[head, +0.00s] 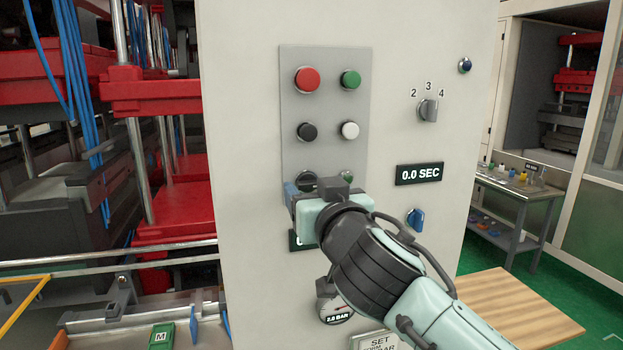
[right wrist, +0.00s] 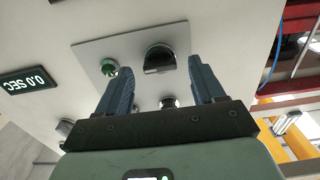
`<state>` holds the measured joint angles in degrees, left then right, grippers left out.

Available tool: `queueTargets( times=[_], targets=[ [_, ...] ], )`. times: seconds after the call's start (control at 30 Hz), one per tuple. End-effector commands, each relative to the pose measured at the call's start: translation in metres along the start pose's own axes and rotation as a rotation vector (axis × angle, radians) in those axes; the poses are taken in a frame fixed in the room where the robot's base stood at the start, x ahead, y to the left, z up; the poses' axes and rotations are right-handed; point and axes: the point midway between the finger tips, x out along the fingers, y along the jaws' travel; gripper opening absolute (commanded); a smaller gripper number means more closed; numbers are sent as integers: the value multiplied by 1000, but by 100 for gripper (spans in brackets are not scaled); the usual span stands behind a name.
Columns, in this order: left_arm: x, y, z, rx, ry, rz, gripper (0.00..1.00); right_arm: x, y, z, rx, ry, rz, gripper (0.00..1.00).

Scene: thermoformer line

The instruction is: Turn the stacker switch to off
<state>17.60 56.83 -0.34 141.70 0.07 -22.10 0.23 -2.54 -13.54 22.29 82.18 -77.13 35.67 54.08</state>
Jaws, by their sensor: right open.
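My right gripper (head: 312,190) is in front of the lower part of a grey control panel (head: 326,76) on a pale cabinet. Its two blue fingers (right wrist: 160,66) are apart and empty in the right wrist view. Between the fingertips lies a dark round knob (right wrist: 160,58) with a pale lower rim. The knob (head: 306,180) is partly hidden by the gripper in the head view. I cannot read a stacker label on it. A green button (right wrist: 109,67) sits beside it. My left gripper is not in view.
Red (head: 307,79), green (head: 350,79), black (head: 306,131) and white (head: 349,130) buttons sit above. To the right are a 2-3-4 selector (head: 428,110), a 0.0 SEC display (head: 419,174) and a blue knob (head: 415,219). A gauge (head: 333,308) is below.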

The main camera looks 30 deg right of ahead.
Motion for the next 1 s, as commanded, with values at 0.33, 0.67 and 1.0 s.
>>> queueTargets(
  times=[0.33,0.67,1.0],
  targets=[
    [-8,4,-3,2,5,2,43,20,0,0,0,0,0,68],
    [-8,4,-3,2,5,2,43,20,0,0,0,0,0,16],
    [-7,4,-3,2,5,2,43,20,0,1,-29,-1,1,12]
  ],
)
